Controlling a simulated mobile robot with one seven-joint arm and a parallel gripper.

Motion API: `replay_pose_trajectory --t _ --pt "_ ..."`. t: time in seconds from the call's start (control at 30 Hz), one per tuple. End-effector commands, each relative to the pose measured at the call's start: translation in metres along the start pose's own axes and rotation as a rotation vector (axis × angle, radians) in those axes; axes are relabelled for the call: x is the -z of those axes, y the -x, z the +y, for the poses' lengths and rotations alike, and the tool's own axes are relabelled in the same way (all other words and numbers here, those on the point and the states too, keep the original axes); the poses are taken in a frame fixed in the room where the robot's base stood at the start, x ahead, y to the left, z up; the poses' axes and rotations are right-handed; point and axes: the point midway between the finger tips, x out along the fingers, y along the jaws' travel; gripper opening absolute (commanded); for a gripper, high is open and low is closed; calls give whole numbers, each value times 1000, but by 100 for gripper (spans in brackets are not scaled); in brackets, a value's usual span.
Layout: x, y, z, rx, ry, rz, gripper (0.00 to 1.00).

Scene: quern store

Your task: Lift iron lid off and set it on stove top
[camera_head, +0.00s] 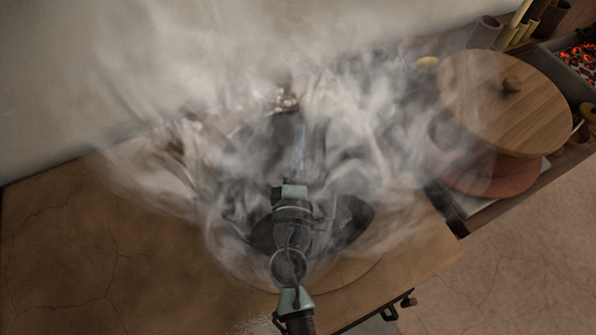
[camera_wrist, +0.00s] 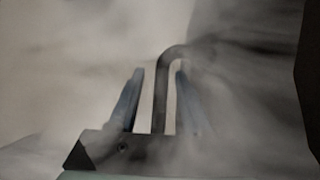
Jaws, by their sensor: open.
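Thick steam hides much of the middle of the head view. My gripper (camera_head: 297,145) reaches into it, with its jaws open. In the wrist view, my gripper (camera_wrist: 158,78) has a dark bent metal handle (camera_wrist: 160,105) between its two bluish fingers. A gap shows between the handle and the fingers. A dark form, which may be the iron lid (camera_head: 262,150), shows dimly through the steam around the gripper; its outline is blurred. A dark round plate (camera_head: 352,220) lies under my arm. The tan, cracked stove top (camera_head: 70,250) is bare on the left.
A large pot with a round wooden lid (camera_head: 530,105) stands at the right. Glowing coals (camera_head: 582,58) lie in a tray at the far right. Several tubes (camera_head: 487,32) stand at the back right. A pale wall (camera_head: 50,100) rises behind the stove top.

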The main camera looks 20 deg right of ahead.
Motion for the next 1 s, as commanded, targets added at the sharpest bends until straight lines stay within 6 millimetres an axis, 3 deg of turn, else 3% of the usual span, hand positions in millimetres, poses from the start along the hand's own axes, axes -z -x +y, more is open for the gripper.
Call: replay_pose_trajectory --t 0.1,0.37,1.0 --pt "0 0 0 0 0 0 47" --pt "0 0 0 0 0 0 0" --pt "0 1 0 0 0 1 0"
